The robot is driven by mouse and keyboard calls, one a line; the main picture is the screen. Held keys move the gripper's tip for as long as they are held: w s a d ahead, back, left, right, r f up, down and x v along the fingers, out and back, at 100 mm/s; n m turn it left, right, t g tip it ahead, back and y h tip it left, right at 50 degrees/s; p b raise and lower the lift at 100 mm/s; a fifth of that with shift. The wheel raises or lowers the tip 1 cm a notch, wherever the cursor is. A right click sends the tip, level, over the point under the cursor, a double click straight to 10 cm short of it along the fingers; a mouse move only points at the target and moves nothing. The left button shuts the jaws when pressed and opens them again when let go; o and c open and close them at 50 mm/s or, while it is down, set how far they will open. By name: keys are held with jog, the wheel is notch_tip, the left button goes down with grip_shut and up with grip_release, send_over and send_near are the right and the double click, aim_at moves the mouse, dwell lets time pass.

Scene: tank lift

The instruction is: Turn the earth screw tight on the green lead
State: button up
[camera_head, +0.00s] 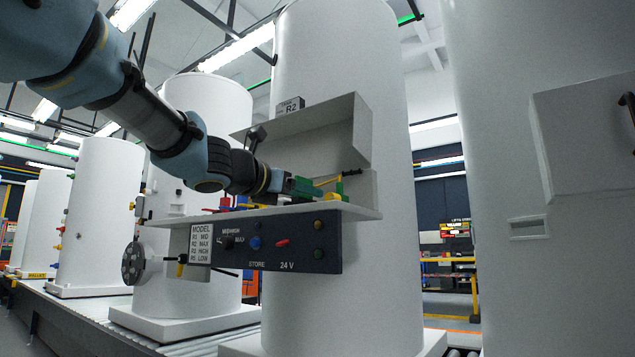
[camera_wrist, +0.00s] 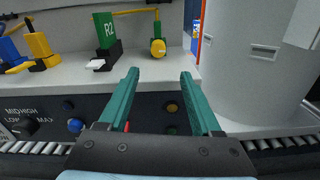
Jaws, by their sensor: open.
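In the wrist view a yellow knob (camera_wrist: 158,47) sits low on a dark upright with a green upper part (camera_wrist: 157,28), near the right end of the shelf. I take the knob for the earth screw; how tight it is cannot be told. A thin yellow bar (camera_wrist: 137,12) runs left from it towards a green block marked R2 (camera_wrist: 105,30). My gripper (camera_wrist: 158,75) is open and empty, its teal fingers pointing at the knob, which stands beyond the gap and apart from them. In the head view my gripper (camera_head: 300,187) is above the shelf, partly merging with green parts there.
The white shelf (camera_head: 370,212) carries a dark control panel (camera_head: 300,262) with knobs and lamps on its front. A raised white cover (camera_head: 350,130) stands behind my gripper. Yellow and blue fittings (camera_wrist: 38,45) stand at left in the wrist view. A white tank (camera_wrist: 255,75) is at right.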

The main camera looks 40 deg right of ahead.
aim_at(329, 197)
jog(key=w+d+n+p, duration=0.1)
jog(key=d+p, duration=0.1)
jog(key=d, duration=0.1)
jog(key=w+d+n+p, duration=0.1)
jog(key=d, duration=0.2)
jog(key=w+d+p, duration=0.1)
jog(key=d+p, duration=0.1)
jog(key=d, duration=0.1)
jog(key=shift+d+r+n+p, duration=0.3)
jog(key=shift+d+r+n, duration=0.05)
jog(key=shift+d+n, duration=0.05)
jog(key=shift+c, duration=0.3)
grip_shut()
dwell(0.3)
